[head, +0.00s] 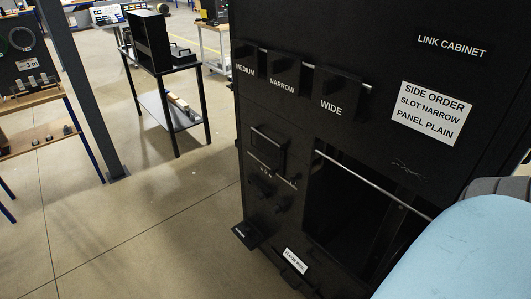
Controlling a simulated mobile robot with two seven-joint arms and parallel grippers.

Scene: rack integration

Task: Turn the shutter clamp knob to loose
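The black link cabinet (400,58) fills the right half of the head view. A dark opening (345,210) in its front has a shiny bar (370,182) along its top edge. Left of the opening are a small framed panel (267,150) and dark knob-like parts (262,186) below it. I cannot tell which of these is the shutter clamp knob, nor how it is set; labels there are too small to read. Neither of my grippers is in view.
A white side order sign (432,113) reads slot narrow, panel plain. Blocks labelled medium (246,56), narrow (283,72) and wide (337,90) sit on the cabinet. A dark ledge (246,234) juts out low left. A post (82,90) and tables stand behind; floor left is clear.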

